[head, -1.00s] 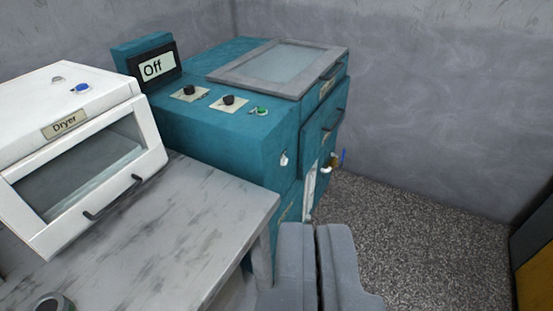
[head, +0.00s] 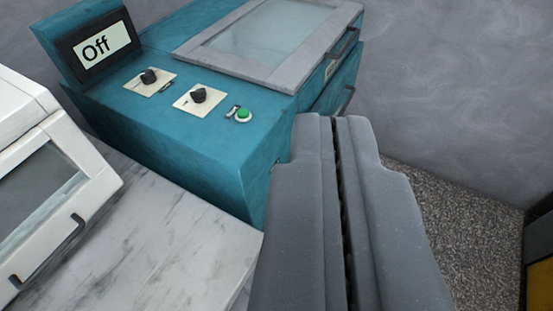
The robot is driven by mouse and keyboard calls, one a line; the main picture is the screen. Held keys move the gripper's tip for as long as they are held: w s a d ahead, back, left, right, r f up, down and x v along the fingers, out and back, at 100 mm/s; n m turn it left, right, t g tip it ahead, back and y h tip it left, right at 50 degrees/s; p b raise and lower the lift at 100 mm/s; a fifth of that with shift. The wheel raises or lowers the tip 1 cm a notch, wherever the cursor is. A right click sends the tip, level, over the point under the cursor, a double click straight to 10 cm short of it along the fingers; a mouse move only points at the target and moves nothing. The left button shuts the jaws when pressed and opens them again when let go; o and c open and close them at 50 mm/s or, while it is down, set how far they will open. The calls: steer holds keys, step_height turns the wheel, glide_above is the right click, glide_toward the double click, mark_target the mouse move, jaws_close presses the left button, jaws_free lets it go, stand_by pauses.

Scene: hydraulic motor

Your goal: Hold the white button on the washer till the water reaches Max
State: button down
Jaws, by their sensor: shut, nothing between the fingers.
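The teal washer (head: 180,137) stands ahead, with a grey-framed lid (head: 215,62) on top and a display (head: 97,45) reading "Off". Two black knobs (head: 198,96) and a green button (head: 243,115) are on its top panel. My gripper (head: 333,122) is shut and empty. Its tips are in front of the washer's right front corner in the picture. The gripper hides the washer's lower right side, and the white button does not show now. Whether the tips touch the washer I cannot tell.
A white dryer (head: 40,185) sits on a grey marbled table (head: 165,235) at the left. Speckled floor (head: 465,225) is open at the right. A grey wall (head: 450,90) stands behind, and a dark and yellow object (head: 540,255) is at the right edge.

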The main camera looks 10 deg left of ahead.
steer(key=shift+d, duration=0.2)
steer(key=shift+w, duration=0.1)
steer(key=w+d+f+n+p, duration=0.2)
steer(key=w+d+f+p, duration=0.25)
steer(key=w+f, duration=0.7)
steer(key=w+d+f+n+p, duration=0.3)
steer(key=w+d+f, duration=0.35)
steer(key=w, duration=0.75)
steer(key=a+f+n+g+y+p, duration=0.1)
steer(key=a+f+n+y+p, duration=0.1)
steer(key=f, duration=1.3)
steer(key=w+a+f+n+g+y+p, duration=0.1)
steer(key=a+f+n+y+p, duration=0.2)
steer(key=f, duration=1.2)
steer(key=shift+w+a+y+p, duration=0.15)
steer(key=shift+w+y+p, duration=0.25)
steer(key=shift+p, duration=0.45)
